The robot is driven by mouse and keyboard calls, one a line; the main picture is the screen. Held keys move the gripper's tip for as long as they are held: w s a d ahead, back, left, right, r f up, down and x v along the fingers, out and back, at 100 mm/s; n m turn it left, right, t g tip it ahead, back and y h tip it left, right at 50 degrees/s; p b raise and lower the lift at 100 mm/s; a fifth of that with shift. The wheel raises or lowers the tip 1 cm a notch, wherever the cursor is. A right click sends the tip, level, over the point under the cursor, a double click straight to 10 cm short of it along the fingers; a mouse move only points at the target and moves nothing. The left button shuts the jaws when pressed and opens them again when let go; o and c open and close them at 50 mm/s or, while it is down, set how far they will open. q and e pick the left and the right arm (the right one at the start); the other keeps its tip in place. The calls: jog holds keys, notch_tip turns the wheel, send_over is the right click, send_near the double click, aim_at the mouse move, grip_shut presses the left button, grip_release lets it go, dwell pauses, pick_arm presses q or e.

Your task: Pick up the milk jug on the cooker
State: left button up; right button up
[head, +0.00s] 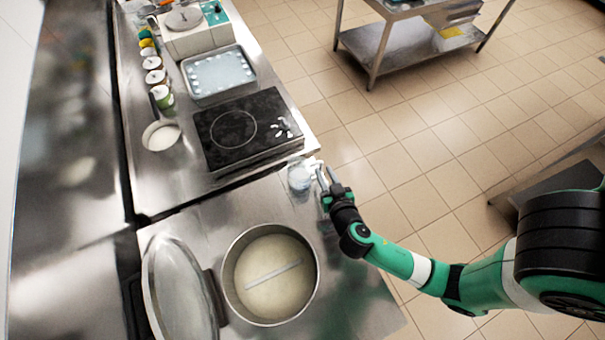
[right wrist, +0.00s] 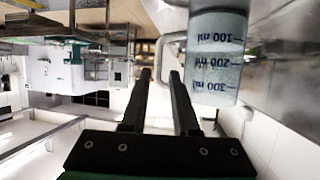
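The milk jug (head: 300,176) is a small clear measuring jug on the steel worktop, near the front right corner of the black cooktop. In the right wrist view the jug (right wrist: 215,60) appears inverted, with blue ml markings, and its pale handle (right wrist: 163,45) is at the fingertips. My right gripper (head: 324,180) is just right of the jug, on the handle side. Its two black fingers (right wrist: 161,75) are apart, with the handle in line with the gap; I see no firm contact. My left gripper is not in view.
A large pot (head: 232,296) of pale liquid stands in front of the jug, beside a leaning oval lid (head: 178,290). Behind are the black cooktop (head: 222,150), a metal tray (head: 195,90), a white bowl (head: 160,136) and several small jars. Open tiled floor lies right.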

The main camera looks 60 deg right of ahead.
aim_at(306, 174)
jog(key=shift+x, duration=1.4)
jog(key=x, duration=0.5)
jog(key=shift+d, duration=0.15)
grip_shut()
